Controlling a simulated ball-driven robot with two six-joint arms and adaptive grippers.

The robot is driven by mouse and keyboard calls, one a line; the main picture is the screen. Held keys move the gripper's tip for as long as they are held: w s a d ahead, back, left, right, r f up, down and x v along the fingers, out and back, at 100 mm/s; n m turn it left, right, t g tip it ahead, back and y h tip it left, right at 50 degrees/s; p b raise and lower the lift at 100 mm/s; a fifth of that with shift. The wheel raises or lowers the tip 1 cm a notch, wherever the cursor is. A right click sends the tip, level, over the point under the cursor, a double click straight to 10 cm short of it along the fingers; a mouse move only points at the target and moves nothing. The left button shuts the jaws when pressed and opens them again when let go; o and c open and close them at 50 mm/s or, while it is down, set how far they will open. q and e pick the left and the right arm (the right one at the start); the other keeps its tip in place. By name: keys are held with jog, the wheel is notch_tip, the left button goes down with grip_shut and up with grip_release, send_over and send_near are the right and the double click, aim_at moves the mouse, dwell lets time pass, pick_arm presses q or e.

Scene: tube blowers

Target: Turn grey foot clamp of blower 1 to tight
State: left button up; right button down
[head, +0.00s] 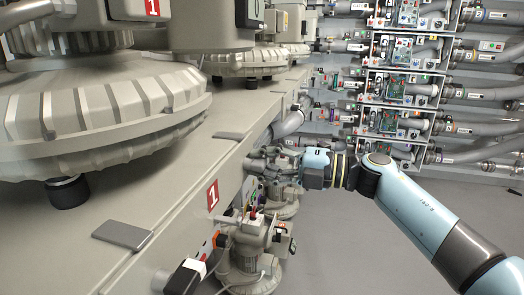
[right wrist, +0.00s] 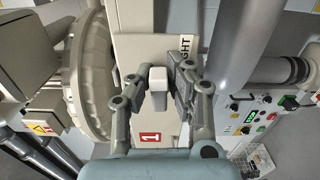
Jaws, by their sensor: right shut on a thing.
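The right arm reaches in from the right in the head view. My right gripper (head: 258,164) is at the side of the long beige base, just right of and above the red number 1 label (head: 212,194). In the right wrist view my right gripper (right wrist: 159,82) has its fingers on either side of a pale grey block (right wrist: 158,77), shut on it. This block looks like the grey foot clamp. Dark letters ending in "IGHT" (right wrist: 184,47) show beside it, partly hidden by a finger. In the head view the clamp is hidden by the gripper. My left gripper is not in view.
A big ribbed blower housing (head: 95,120) stands on the base (head: 170,205) at left. A small motor unit with cables (head: 250,240) stands below my right gripper. Racks of pipes and panels (head: 400,85) fill the back right. Grey floor (head: 345,245) is clear below the arm.

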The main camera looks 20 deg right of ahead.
jog(key=shift+r+m, duration=0.1)
jog(key=shift+m, duration=0.3)
jog(key=c, duration=1.3)
grip_release()
jog(key=shift+d, duration=0.1)
jog(key=v, duration=1.2)
